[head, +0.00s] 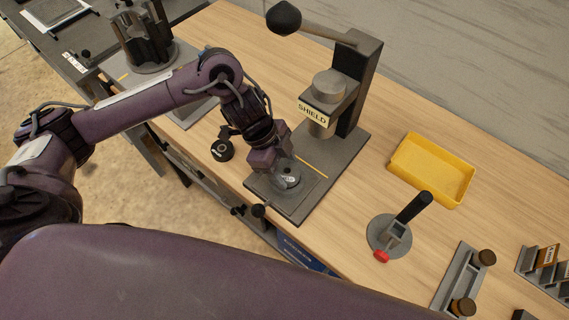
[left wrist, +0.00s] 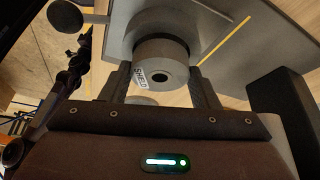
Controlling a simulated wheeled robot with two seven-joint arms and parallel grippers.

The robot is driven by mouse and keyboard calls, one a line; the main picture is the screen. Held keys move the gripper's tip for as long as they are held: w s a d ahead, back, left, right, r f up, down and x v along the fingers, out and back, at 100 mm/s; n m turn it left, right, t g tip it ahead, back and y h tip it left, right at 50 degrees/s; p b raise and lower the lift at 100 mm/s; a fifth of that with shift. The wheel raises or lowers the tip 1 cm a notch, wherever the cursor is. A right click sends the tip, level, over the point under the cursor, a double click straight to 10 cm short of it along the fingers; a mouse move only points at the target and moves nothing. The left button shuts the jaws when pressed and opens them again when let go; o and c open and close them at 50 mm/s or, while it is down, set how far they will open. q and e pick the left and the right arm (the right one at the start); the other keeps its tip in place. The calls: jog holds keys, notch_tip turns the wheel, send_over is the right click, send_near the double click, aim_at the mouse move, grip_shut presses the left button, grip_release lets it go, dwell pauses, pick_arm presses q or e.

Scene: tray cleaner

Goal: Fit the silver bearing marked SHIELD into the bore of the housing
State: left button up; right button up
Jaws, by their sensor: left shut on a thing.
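The silver bearing (left wrist: 171,84) is a short grey cylinder with a dark central hole and a SHIELD label on its face. It also shows in the head view (head: 289,181), low over the press base. My left gripper (head: 286,174) is shut on it, with a finger on either side in the left wrist view (left wrist: 158,90). A wider grey round part, likely the housing (left wrist: 190,22), lies just beyond the bearing. The bearing covers its bore, so I cannot tell whether they touch. My right gripper is not in view.
The press (head: 359,75) with a SHIELD sign and black-knobbed lever stands close behind my gripper. A black ring (head: 222,150) lies left of the press base. A yellow tray (head: 402,178), a grey stand with a black handle (head: 376,232) and racks occupy the right.

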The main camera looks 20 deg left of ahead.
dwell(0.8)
pick_arm(q)
jog(key=shift+f, duration=0.6)
jog(key=o, duration=1.3)
jog(key=shift+r, duration=0.1)
jog(key=b+v, duration=0.1)
jog(key=v, duration=0.5)
jog(key=shift+a+r, duration=0.15)
jog(key=shift+r, duration=0.05)
jog(key=shift+a+r, duration=0.2)
jog(key=shift+r, duration=0.4)
jog(key=shift+a, duration=0.1)
